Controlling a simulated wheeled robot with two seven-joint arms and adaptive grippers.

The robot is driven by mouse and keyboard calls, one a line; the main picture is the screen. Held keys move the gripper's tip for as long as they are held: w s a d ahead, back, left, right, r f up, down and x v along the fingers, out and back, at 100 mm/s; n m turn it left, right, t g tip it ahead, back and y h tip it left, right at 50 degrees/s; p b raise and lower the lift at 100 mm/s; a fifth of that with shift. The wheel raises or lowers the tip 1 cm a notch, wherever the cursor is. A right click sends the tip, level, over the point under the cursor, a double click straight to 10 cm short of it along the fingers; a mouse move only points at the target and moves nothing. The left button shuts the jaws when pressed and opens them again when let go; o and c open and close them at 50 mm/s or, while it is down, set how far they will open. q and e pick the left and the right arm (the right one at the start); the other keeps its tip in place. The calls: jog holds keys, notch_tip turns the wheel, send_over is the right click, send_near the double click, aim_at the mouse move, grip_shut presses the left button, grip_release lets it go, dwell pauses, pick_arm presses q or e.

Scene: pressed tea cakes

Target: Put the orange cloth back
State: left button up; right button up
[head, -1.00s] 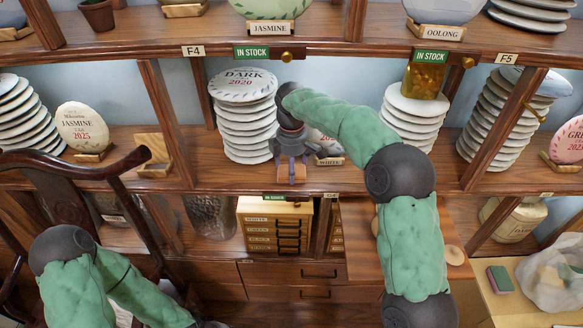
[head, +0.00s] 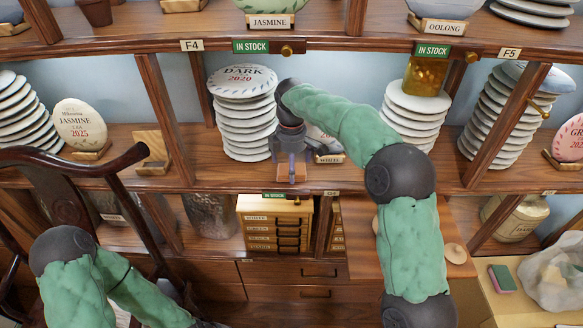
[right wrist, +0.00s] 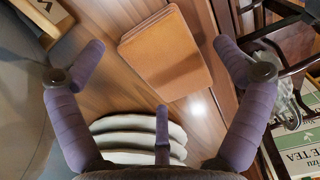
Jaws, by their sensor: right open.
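The orange cloth (right wrist: 165,52) is a flat, folded, orange-brown square. It lies on the wooden shelf close to its front edge. In the head view a small part of the cloth (head: 284,172) shows below my right gripper (head: 291,168). In the right wrist view my right gripper (right wrist: 158,52) is open, its purple fingers spread wide, with the cloth beyond and between them. The fingers do not appear to touch the cloth, and nothing is held. My left arm shows at the lower left of the head view, but its gripper is not visible.
A stack of pale tea cakes (head: 244,115) stands just left of my right gripper, and another stack (head: 412,118) to the right. A label stand (head: 328,158) is close by on the right. A wooden upright (head: 178,125) and a dark chair (head: 75,158) are on the left.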

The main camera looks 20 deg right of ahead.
notch_tip(320, 180, up, 7)
jog(key=shift+r+p, duration=0.1)
jog(key=shift+p, duration=1.1)
